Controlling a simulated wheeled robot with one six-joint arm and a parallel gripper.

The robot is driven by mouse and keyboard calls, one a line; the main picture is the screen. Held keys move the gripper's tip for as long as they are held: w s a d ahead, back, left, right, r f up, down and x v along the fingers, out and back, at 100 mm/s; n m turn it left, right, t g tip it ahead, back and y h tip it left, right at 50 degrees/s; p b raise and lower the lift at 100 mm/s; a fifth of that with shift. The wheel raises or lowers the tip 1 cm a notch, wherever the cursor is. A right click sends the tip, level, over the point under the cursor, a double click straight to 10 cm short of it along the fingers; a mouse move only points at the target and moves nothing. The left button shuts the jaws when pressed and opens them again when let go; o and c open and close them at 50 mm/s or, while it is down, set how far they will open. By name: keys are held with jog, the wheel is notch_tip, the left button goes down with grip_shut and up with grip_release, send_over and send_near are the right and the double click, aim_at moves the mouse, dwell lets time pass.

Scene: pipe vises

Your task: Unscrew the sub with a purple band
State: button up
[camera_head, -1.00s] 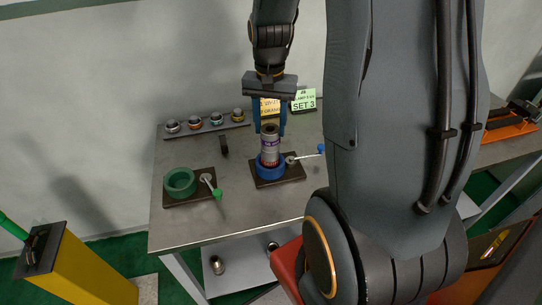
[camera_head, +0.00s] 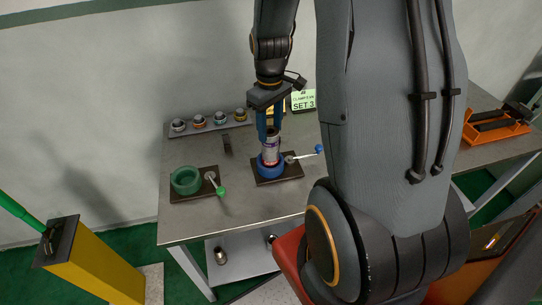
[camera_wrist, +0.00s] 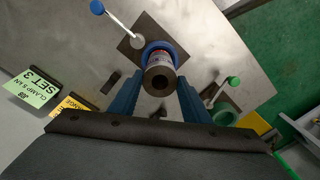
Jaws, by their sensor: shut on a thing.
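The sub (camera_head: 270,153) is a grey metal cylinder with a purplish-red band. It stands upright in the round blue vise (camera_head: 269,170) on the table. In the wrist view the sub (camera_wrist: 159,76) is seen end-on, with its dark bore toward me and the blue vise ring (camera_wrist: 160,49) behind it. My gripper (camera_head: 268,136) points down over the sub, its blue fingers shut on the sub's upper part. The fingers also show on either side of it in the wrist view (camera_wrist: 159,92). The thread is hidden.
A green vise (camera_head: 186,180) with a green-knobbed handle (camera_head: 221,191) stands empty to the left. The blue-knobbed handle (camera_head: 319,149) sticks out right of the blue vise. A rack (camera_head: 209,126) with several fittings and a "SET 3" sign (camera_head: 303,100) stand behind.

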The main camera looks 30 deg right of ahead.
jog(key=shift+s+n+p, duration=0.1)
jog(key=shift+n+p, duration=0.55)
jog(key=shift+n, duration=0.45)
jog(key=n+p, duration=0.2)
jog(key=n, duration=0.3)
jog(key=shift+r, duration=0.1)
jog(key=shift+n+p, duration=0.4)
jog(key=shift+n, duration=0.8)
jog(key=n, duration=0.4)
jog(key=shift+n, duration=0.3)
jog(key=o, duration=1)
